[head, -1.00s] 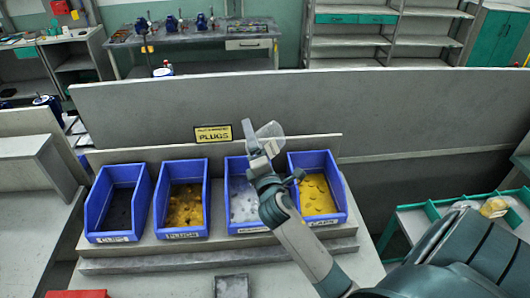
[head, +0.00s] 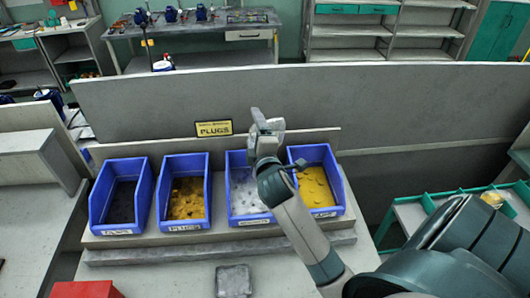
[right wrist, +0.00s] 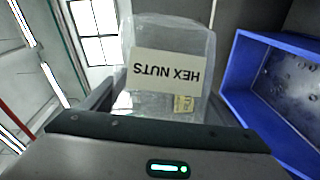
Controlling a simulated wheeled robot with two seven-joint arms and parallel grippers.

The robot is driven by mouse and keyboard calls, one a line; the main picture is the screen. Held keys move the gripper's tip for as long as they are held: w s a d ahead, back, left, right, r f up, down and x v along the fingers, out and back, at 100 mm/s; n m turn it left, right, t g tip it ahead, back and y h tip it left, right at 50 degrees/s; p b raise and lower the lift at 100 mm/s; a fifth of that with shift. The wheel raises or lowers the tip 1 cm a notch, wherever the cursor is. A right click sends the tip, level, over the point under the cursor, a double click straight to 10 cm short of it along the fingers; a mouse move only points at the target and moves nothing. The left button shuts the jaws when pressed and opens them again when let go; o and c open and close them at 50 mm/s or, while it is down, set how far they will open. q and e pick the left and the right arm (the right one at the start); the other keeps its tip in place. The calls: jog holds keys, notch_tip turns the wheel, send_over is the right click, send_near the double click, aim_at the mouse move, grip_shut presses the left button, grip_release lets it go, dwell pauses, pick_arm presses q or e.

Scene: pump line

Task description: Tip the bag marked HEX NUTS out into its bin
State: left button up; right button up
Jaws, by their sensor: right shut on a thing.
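My right gripper (head: 266,128) is above the back of the third blue bin from the left (head: 245,188), which holds silvery pieces. In the right wrist view, its jaws are shut on a clear bag (right wrist: 170,40). The bag's label reads HEX NUTS and appears upside down there. The bag looks clear, with no nuts visible in it. In the head view the bag is hard to make out. A blue bin (right wrist: 238,75) with a few small pieces lies to the right of the bag in the wrist view. My left gripper is out of view.
Other blue bins stand beside it: a dark one (head: 120,197), one with brass pieces marked PLUGS (head: 185,200), and one with yellow pieces (head: 316,180). A yellow PLUGS sign (head: 214,128) is on the panel behind. A grey block (head: 233,280) and red box (head: 86,290) lie in front.

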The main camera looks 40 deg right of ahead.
jog(key=shift+r+m+g+y, duration=0.15)
jog(key=shift+m+g+y, duration=0.15)
jog(key=shift+m, duration=0.3)
jog(key=shift+r+m+g+y, duration=0.3)
jog(key=shift+m+y, duration=0.1)
jog(key=shift+m, duration=0.55)
jog(key=shift+r+m+g+y, duration=0.2)
jog(key=shift+r+m+y, duration=0.15)
jog(key=shift+m, duration=0.6)
jog(key=m+y, duration=0.1)
jog(key=r+m+y, duration=0.1)
jog(key=m, duration=0.1)
jog(key=shift+g, duration=0.3)
